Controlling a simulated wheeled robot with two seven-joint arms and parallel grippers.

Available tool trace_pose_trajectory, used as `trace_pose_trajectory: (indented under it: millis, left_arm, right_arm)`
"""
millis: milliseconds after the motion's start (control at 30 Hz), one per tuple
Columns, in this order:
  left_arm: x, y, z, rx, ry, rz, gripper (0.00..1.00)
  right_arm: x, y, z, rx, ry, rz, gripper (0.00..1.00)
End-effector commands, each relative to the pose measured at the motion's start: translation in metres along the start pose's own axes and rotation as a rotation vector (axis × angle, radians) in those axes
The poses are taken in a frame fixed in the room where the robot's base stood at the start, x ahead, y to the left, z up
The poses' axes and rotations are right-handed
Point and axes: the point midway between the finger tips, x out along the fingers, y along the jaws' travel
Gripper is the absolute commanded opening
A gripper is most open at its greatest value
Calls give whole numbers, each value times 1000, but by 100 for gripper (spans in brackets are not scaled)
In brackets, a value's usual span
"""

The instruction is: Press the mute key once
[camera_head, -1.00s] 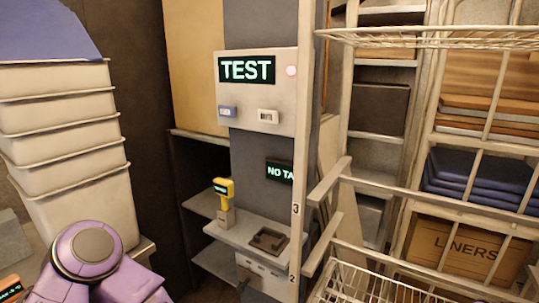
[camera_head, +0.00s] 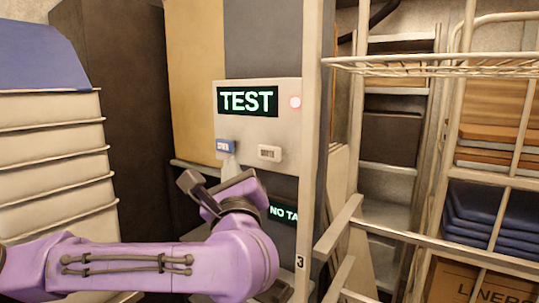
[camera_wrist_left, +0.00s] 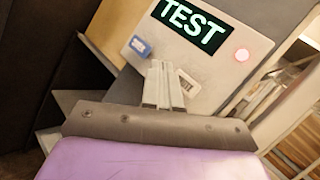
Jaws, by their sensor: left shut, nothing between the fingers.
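The white panel (camera_head: 245,125) carries a lit TEST display and two small keys. The white key (camera_head: 268,153) at right has a dark label too blurred to read surely, perhaps the mute key; it also shows in the wrist view (camera_wrist_left: 187,80). The blue key (camera_head: 226,146) is to its left and shows in the wrist view (camera_wrist_left: 141,47). My left gripper (camera_head: 231,164) is shut and empty, its pale fingertips in front of the panel just below the blue key. In the wrist view its fingertips (camera_wrist_left: 160,66) appear between the keys. Contact with the panel cannot be told. My right gripper is not in view.
A red lamp (camera_head: 295,102) glows beside the display. A second dark display (camera_head: 283,213) hangs lower, partly hidden by my arm. A pale post (camera_head: 311,130) and wire rack (camera_head: 430,66) stand to the right. Stacked white bins (camera_head: 55,160) stand at left.

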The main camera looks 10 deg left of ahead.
Motion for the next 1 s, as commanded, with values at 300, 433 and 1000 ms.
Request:
trace_pose_trajectory:
  millis: [300, 433, 1000]
  left_arm:
    - [5, -4, -2, 7, 1, 0, 0]
    - [17, -13, -9, 8, 4, 1, 0]
    - [60, -44, -46, 8, 1, -2, 0]
  right_arm:
    - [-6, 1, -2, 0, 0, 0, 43]
    - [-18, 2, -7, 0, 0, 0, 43]
    - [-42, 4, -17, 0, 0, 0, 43]
